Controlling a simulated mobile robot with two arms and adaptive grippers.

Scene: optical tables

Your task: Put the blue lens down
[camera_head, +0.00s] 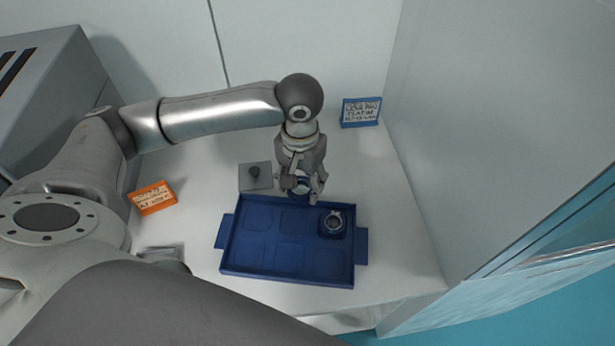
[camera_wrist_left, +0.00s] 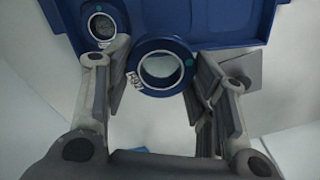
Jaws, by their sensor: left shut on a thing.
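My left gripper (camera_head: 304,187) is at the back edge of the blue tray (camera_head: 262,255), pointing down. It is shut on the blue lens (camera_wrist_left: 160,92), a blue ring with a clear round opening and a white printed label. The lens sits between the two fingers in the left wrist view and is mostly hidden by the gripper in the head view. I cannot tell its exact height. A second blue ring-shaped lens (camera_head: 333,222) sits in the tray's back right compartment; it also shows in the left wrist view (camera_wrist_left: 102,25). My right gripper is not in view.
The tray's other compartments look empty. An orange sign (camera_head: 152,197) stands at left, a blue-framed sign (camera_head: 361,112) at the back right. A pale wall panel (camera_head: 450,120) bounds the right side.

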